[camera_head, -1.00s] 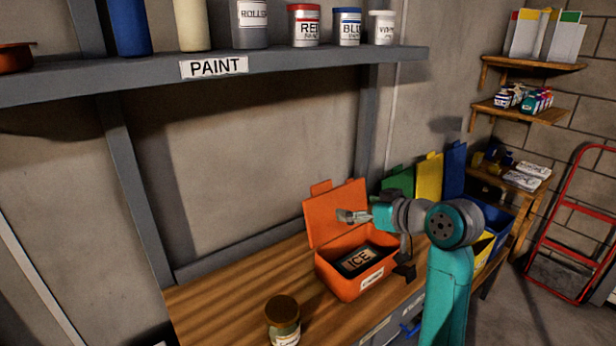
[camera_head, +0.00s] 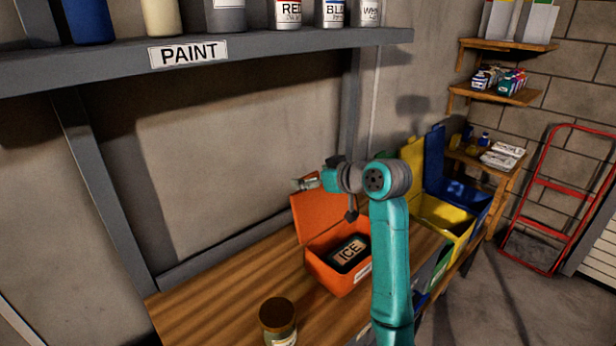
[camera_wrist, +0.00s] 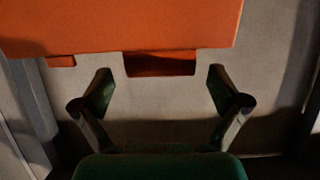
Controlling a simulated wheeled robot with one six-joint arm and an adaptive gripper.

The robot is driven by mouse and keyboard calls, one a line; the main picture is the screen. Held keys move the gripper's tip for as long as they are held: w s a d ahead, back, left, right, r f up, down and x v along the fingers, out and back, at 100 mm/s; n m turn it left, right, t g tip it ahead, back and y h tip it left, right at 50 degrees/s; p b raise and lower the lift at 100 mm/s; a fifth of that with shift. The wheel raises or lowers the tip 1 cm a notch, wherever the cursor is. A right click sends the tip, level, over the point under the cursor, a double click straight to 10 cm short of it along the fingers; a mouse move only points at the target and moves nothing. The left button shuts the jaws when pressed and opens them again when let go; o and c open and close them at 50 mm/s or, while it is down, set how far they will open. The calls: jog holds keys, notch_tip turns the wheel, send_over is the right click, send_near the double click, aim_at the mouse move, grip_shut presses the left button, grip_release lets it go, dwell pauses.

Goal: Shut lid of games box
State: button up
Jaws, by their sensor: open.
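An orange box (camera_head: 343,283) stands on the wooden bench, with its orange lid (camera_head: 316,216) raised at the back. I cannot read the box's label, so I cannot tell whether it is the games box. A dark item marked ICE (camera_head: 349,252) lies inside. My gripper (camera_head: 303,184) is near the lid's top edge, and my arm hides part of the lid. In the wrist view, my gripper (camera_wrist: 160,78) is open and empty. Its two fingers are on either side of the tab (camera_wrist: 160,65) on the lid (camera_wrist: 120,25); I cannot tell whether they touch it.
Yellow (camera_head: 440,212) and blue (camera_head: 465,195) open boxes stand to the right. A brown-lidded jar (camera_head: 278,318) stands front left on the bench (camera_head: 215,305). The PAINT shelf (camera_head: 110,65) runs above. A red hand truck (camera_head: 560,205) is at the right.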

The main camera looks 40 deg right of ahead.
jog(key=shift+x, duration=0.75)
